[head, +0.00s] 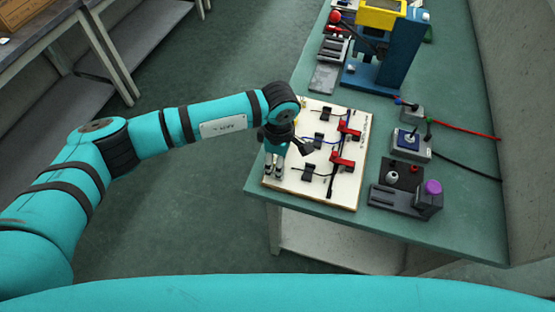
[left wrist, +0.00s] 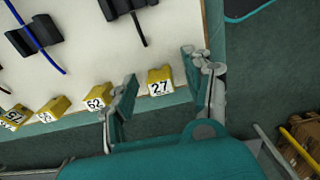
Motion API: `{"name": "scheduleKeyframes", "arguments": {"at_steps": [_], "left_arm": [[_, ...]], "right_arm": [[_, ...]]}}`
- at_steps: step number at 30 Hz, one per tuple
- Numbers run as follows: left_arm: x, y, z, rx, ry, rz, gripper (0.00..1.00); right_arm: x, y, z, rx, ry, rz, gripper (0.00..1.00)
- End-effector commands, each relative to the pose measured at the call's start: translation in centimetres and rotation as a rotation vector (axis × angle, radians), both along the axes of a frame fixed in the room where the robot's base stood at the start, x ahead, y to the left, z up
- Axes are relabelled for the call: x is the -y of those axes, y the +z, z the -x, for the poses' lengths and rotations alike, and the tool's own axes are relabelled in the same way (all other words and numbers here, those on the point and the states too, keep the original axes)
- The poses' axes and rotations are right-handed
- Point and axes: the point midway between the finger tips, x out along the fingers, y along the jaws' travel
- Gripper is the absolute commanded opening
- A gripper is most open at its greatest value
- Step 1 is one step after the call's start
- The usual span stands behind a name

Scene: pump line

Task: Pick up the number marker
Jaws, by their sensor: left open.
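A yellow number marker with a white label reading 27 (left wrist: 160,82) stands at the edge of the white board (left wrist: 185,30). My left gripper (left wrist: 161,74) is open, with one finger on each side of this marker. I cannot tell whether either finger touches it. A marker labelled 62 (left wrist: 97,97) is just left of the left finger, and more yellow markers (left wrist: 54,109) run further left along the edge. In the head view my left gripper (head: 273,172) points down at the left edge of the board (head: 340,193) and hides the marker. My right gripper is not in view.
The board carries black clips, red-handled parts (head: 343,160) and a blue wire. It lies on a green table (head: 460,215). A grey block with a purple knob (head: 432,188) and a switch box (head: 411,144) are on the right. A blue press (head: 397,50) stands behind.

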Motion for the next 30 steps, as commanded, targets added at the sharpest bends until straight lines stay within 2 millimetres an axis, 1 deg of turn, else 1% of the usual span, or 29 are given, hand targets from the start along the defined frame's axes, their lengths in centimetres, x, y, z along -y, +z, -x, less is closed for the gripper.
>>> {"name": "scheduleKeyframes", "arguments": {"at_steps": [5, 6, 15, 16, 25, 30], "left_arm": [[0.0, -0.1, 0.0, 0.001, -0.001, 0.000, 0.52], [0.0, -0.1, 0.0, 0.001, -0.001, 0.000, 0.51], [0.0, 0.0, 0.0, 0.001, 0.000, 0.000, 0.11], [0.0, 0.0, 0.0, 0.001, 0.000, 0.000, 0.08], [0.0, 0.1, 0.0, 0.002, 0.000, 0.001, 0.08], [0.1, 1.1, -0.1, 0.004, -0.001, 0.001, 0.08]], "right_arm": [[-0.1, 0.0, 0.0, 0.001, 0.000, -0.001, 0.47], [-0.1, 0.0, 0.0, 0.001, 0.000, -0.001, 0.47], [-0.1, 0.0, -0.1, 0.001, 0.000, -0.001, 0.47], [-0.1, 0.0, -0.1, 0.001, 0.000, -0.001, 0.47], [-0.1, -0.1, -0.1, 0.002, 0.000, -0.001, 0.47], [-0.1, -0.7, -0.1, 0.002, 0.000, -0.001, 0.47]]}}
